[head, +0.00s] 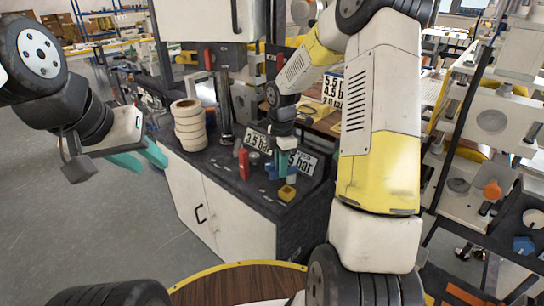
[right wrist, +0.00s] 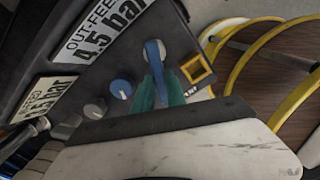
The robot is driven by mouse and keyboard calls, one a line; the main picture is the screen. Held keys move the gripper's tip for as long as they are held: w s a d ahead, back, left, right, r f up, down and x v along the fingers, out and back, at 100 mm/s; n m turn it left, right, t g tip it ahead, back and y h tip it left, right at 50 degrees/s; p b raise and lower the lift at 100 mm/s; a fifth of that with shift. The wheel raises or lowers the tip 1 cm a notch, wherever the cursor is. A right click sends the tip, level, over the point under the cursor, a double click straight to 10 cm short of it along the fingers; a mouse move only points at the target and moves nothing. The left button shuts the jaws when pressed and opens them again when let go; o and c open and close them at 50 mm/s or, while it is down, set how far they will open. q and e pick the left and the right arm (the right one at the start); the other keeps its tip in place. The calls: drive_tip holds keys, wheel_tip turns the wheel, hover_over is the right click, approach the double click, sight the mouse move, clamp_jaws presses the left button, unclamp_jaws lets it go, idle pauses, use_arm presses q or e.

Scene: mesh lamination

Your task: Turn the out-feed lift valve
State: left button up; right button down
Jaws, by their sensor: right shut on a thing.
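The out-feed lift valve's blue lever (right wrist: 153,53) stands on the dark control panel, right of the "OUT-FEE… 4.5 bar" label (right wrist: 106,28) in the right wrist view. My right gripper (right wrist: 160,93) has its teal fingers shut on this lever. In the head view my right gripper (head: 282,160) is low over the cabinet's front corner, and its fingers hide part of the lever. My left gripper (head: 140,160) is open and empty, out over the floor at the left, away from the cabinet.
A blue knob (right wrist: 122,88) and a grey knob (right wrist: 95,111) sit close to the fingers, and a yellow square frame (right wrist: 197,69) is on their other side. Floor at left is clear.

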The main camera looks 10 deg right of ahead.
sight(292, 171)
drive_tip(key=n, duration=0.2)
drive_tip(key=shift+s+d+n, duration=0.15)
drive_tip(key=shift+s+n, duration=0.25)
drive_tip(key=n, duration=0.2)
drive_tip(key=s+d+n, duration=0.1)
drive_tip(key=n, duration=0.3)
drive_tip(key=d+n, duration=0.1)
drive_tip(key=n, duration=0.1)
drive_tip(key=s+n, duration=0.1)
drive_tip(key=n, duration=0.1)
drive_tip(key=shift+d, duration=0.2)
drive_tip(key=c, duration=1.4)
unclamp_jaws()
drive_tip(key=shift+d, duration=0.1)
drive_tip(key=shift+o, duration=0.2)
wheel_tip(292, 171, up, 8)
